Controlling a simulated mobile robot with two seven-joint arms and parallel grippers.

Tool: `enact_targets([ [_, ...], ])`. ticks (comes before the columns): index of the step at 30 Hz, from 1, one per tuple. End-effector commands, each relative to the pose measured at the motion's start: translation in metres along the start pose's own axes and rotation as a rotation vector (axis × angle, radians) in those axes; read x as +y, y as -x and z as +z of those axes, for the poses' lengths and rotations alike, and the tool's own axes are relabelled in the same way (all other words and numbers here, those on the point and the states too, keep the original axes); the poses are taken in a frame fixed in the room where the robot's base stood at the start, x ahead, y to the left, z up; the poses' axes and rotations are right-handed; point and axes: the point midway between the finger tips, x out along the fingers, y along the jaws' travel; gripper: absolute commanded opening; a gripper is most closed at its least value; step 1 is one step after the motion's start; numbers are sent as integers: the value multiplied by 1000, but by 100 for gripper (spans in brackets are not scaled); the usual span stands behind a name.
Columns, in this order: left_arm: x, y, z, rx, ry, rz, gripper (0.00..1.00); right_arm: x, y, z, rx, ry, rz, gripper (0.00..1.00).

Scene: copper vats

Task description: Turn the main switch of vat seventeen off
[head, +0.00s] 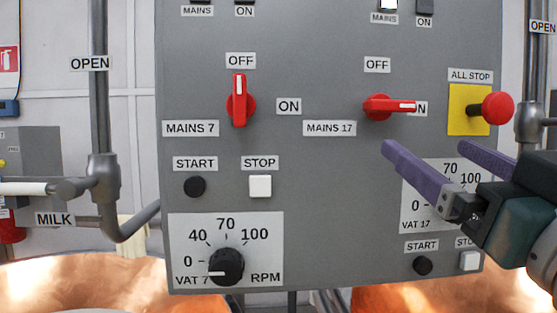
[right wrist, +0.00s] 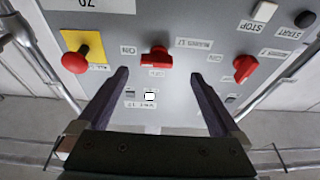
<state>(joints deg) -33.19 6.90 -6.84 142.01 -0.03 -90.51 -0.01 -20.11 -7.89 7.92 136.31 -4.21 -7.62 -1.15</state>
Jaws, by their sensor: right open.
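The MAINS 17 switch (head: 388,106) is a red rotary handle on the grey panel. Its handle points right and partly covers the ON label; the OFF label (head: 376,65) is above it. My right gripper (head: 426,147) is open and empty, with its purple fingers reaching towards the panel below and to the right of the switch. In the right wrist view, which is upside down, the switch (right wrist: 156,58) shows beyond the gap between the open fingers (right wrist: 159,76), apparently not touched. My left gripper is in neither view.
The MAINS 7 switch (head: 239,104) is to the left, its handle upright at OFF. The red ALL STOP button (head: 497,108) on a yellow plate is close to the right of the switch. The VAT 17 dial is mostly hidden behind my gripper. Copper vats (head: 75,280) stand below.

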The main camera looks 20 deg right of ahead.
Motion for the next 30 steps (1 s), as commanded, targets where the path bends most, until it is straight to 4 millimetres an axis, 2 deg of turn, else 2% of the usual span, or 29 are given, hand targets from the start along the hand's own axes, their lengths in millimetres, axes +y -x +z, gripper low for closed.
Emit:
enact_targets([
  [1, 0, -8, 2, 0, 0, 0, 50, 3, 1, -1, 42, 0, 13, 100],
  [5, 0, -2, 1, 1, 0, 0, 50, 6, -5, -13, 90, 2, 23, 100],
  [8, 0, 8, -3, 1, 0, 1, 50, 6, -19, -19, 93, 2, 22, 100],
  [15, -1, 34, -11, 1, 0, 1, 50, 6, -66, -24, 90, 3, 21, 100],
  [21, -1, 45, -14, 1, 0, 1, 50, 7, -91, -22, 87, 2, 20, 100],
  [30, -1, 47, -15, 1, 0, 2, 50, 7, -98, -20, 87, 2, 20, 100],
])
